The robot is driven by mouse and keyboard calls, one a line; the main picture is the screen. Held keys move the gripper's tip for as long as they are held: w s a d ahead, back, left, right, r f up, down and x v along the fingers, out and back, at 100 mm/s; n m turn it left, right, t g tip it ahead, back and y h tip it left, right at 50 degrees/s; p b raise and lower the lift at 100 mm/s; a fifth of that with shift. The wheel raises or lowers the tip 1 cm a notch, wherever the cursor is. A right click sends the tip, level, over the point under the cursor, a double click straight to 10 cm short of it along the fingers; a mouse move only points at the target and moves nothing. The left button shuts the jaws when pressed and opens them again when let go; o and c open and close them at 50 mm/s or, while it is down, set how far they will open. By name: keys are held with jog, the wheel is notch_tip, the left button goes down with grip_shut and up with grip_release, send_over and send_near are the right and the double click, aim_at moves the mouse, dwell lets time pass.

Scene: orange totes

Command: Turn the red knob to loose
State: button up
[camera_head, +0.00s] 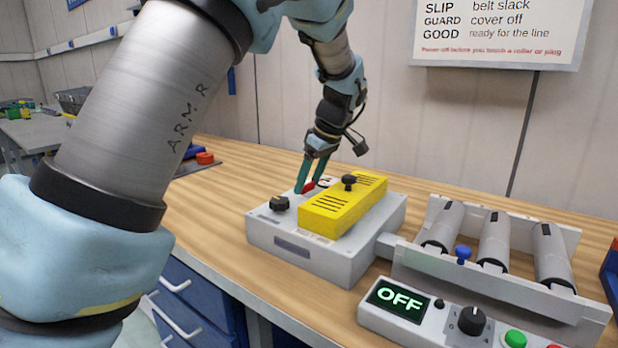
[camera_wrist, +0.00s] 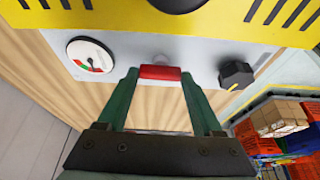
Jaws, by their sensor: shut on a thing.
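The red knob (camera_head: 308,187) sits on the grey machine box behind the yellow cover, partly hidden by my fingers. In the wrist view the red knob (camera_wrist: 160,72) is a short bar lying crosswise between the fingertips. My gripper (camera_head: 306,184) reaches down from above with its green fingers on the knob. In the wrist view my gripper (camera_wrist: 159,76) is shut on it, one finger at each end. I cannot read any marks beside the knob.
A round gauge (camera_wrist: 90,60) and a black knob (camera_wrist: 236,74) flank the red knob. The yellow cover (camera_head: 343,205) with its black knob stands close by. A roller unit (camera_head: 490,245) and a control box reading OFF (camera_head: 400,299) are at the right.

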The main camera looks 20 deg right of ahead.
jog(key=shift+n, duration=0.3)
jog(key=o, duration=1.4)
jog(key=shift+c, duration=0.2)
jog(key=v, duration=1)
jog(key=shift+d+r+b, duration=0.2)
jog(key=shift+r+b, duration=0.2)
jog(key=shift+b, duration=0.05)
jog(key=shift+s, duration=0.1)
